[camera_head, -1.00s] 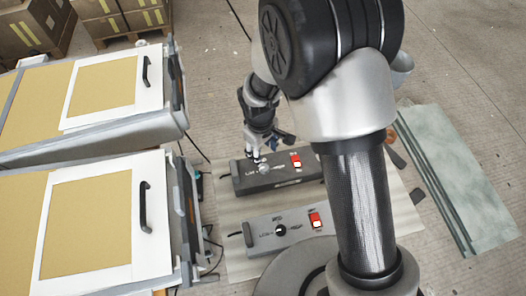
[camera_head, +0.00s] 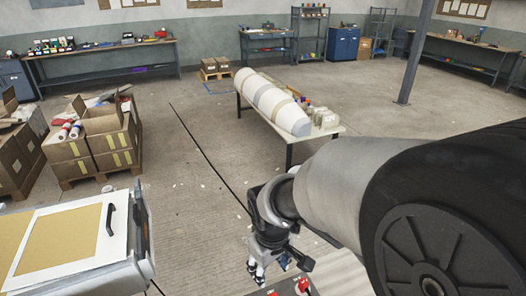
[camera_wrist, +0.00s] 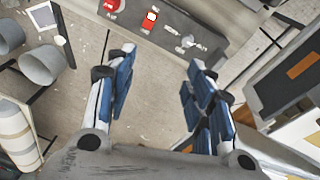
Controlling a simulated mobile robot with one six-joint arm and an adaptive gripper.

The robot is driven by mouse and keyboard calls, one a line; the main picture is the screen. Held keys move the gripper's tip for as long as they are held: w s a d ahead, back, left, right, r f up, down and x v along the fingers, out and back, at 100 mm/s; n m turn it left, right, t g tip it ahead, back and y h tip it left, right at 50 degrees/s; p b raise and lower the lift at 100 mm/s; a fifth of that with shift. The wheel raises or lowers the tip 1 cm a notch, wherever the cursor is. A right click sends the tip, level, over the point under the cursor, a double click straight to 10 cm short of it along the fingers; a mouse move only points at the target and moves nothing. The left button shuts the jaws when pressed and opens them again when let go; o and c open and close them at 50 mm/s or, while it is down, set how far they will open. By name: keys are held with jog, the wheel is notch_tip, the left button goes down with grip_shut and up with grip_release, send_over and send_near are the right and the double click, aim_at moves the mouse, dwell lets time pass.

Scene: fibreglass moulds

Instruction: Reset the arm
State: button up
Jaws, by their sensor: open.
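My gripper (camera_head: 268,266) points down near the bottom middle of the head view, on the end of my arm. In the wrist view my gripper (camera_wrist: 160,78) has its two blue-padded fingers spread apart with nothing between them. A dark grey control box (camera_wrist: 205,22) with a red switch (camera_wrist: 150,20) and a pale knob (camera_wrist: 187,42) lies beyond the fingertips, apart from them. In the head view only a red switch (camera_head: 303,285) and a little of a box show at the bottom edge. My arm hides much of the right side.
A panelled mould unit (camera_head: 62,248) with a black handle stands at lower left. Cartons (camera_head: 68,150) on pallets stand behind it. A table (camera_head: 290,145) bears a long white rolled form (camera_head: 270,100). Grey buckets (camera_wrist: 40,65) show in the wrist view. The middle floor is open.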

jog(key=s+d+r+m+t, duration=0.2)
jog(key=s+d+r+m, duration=0.5)
jog(key=s+d+r, duration=0.5)
jog(key=shift+s+d+r+t, duration=0.35)
jog(key=shift+s+r, duration=0.3)
jog(key=shift+s, duration=1.55)
